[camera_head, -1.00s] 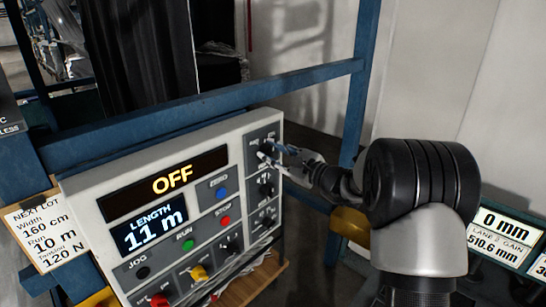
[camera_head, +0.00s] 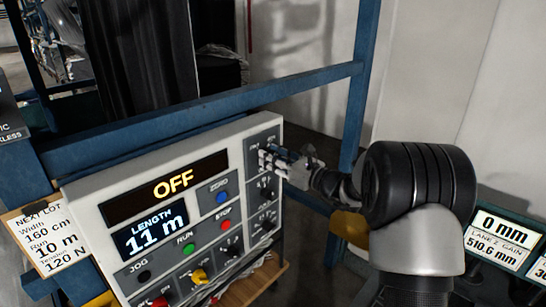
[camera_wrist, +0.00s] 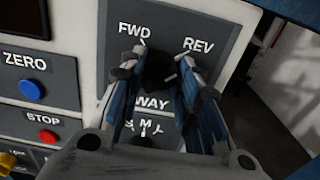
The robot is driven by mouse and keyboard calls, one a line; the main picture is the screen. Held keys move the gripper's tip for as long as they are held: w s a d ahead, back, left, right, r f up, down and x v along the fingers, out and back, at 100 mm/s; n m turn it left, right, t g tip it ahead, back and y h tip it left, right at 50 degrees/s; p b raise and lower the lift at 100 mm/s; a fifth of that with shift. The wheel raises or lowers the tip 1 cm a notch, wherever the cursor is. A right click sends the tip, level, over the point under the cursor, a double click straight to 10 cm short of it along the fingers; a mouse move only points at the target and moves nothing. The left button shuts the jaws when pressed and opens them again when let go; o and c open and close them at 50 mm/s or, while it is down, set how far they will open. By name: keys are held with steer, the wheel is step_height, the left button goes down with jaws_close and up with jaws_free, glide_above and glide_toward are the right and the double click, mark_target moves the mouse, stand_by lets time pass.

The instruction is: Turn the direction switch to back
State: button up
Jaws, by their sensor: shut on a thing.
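The direction switch is a dark knob (camera_wrist: 157,66) on a grey plate with FWD at its upper left and REV at its upper right in the wrist view. A small white mark shows at the knob's edge toward FWD. My gripper (camera_wrist: 154,78) is shut on this knob, with one finger on each side. In the head view my gripper (camera_head: 265,158) reaches in from the right to the top of the panel's right-hand column and hides most of the knob.
The control panel (camera_head: 92,197) shows OFF and 11 m. Below the gripped knob are other knobs (camera_head: 265,188). A blue ZERO button (camera_wrist: 32,89) and a red STOP button (camera_wrist: 47,137) lie to the left. A blue frame bar (camera_head: 210,108) runs behind and above the panel.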

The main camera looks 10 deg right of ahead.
stand_by(0.4)
steer(key=o, duration=1.1)
steer(key=v, duration=1.2)
